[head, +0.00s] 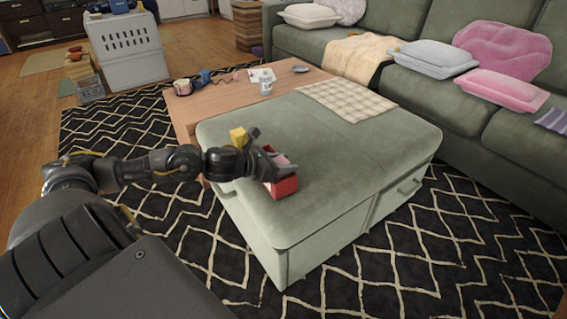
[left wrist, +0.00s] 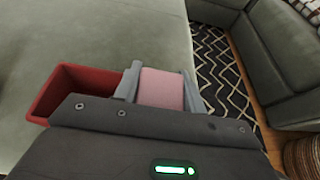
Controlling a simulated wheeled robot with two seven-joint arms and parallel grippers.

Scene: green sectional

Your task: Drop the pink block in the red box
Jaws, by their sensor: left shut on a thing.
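My left gripper (head: 280,162) is shut on the pink block (head: 282,159), just above the green ottoman. The red box (head: 286,187) sits on the ottoman close to its front left edge, partly hidden by the gripper. In the left wrist view the pink block (left wrist: 161,89) is between the two grey fingers (left wrist: 162,88). The red box (left wrist: 45,92) is beside it to the left there, with its open top showing. The box's near side is hidden by the gripper body. My right gripper is not in view.
A yellow block (head: 238,137) is by the left wrist on the ottoman (head: 350,180). A checked cloth (head: 347,99) lies on its far end. A wooden table (head: 222,110) with small items stands behind. A green sofa (head: 425,98) with cushions runs along the right.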

